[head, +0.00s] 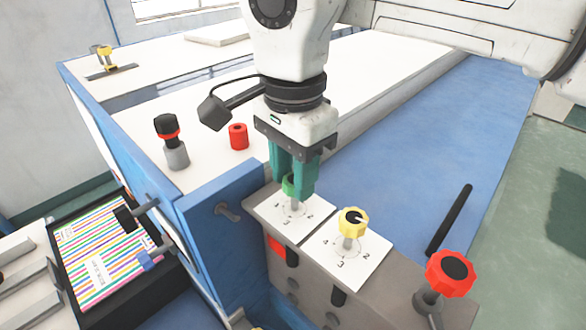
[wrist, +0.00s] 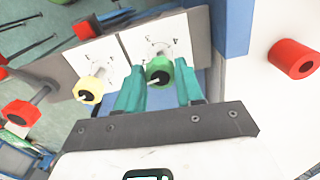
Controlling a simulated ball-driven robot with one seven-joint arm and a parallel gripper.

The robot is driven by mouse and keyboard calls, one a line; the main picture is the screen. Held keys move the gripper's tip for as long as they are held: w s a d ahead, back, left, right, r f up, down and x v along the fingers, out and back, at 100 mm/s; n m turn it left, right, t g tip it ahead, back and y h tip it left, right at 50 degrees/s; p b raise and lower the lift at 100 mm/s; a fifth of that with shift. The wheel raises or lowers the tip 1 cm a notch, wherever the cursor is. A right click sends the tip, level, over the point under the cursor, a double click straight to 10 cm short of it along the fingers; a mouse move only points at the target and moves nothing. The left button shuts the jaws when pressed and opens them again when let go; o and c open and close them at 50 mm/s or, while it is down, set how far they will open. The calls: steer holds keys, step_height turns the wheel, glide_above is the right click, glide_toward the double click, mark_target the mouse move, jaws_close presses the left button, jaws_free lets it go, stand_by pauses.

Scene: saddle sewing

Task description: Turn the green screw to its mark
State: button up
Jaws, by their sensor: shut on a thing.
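The green screw (head: 289,186) stands upright on a white numbered plate (head: 312,217) on the grey block. It also shows in the wrist view (wrist: 159,71), with a dark top and a pale pointer. My gripper (head: 293,188) comes down from above with its teal fingers on either side of the screw's knob, shut on it. The fingers also show in the wrist view (wrist: 160,90). In the head view the fingers hide most of the knob. Some of the plate's numbers show, but I cannot tell which one the pointer faces.
A yellow screw (head: 353,222) stands on its own numbered plate (head: 349,258) just right of the green one. A red knob (head: 450,273) is at the lower right, near a black rod (head: 449,220). A red cylinder (head: 238,136) and a black-and-red knob (head: 167,128) stand on the white surface behind.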

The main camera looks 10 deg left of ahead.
steer(key=shift+w, duration=0.1)
steer(key=o, duration=1)
steer(key=shift+o, duration=0.2)
step_height(320, 180, up, 11)
steer(key=b, duration=0.2)
steer(key=shift+f, duration=0.15)
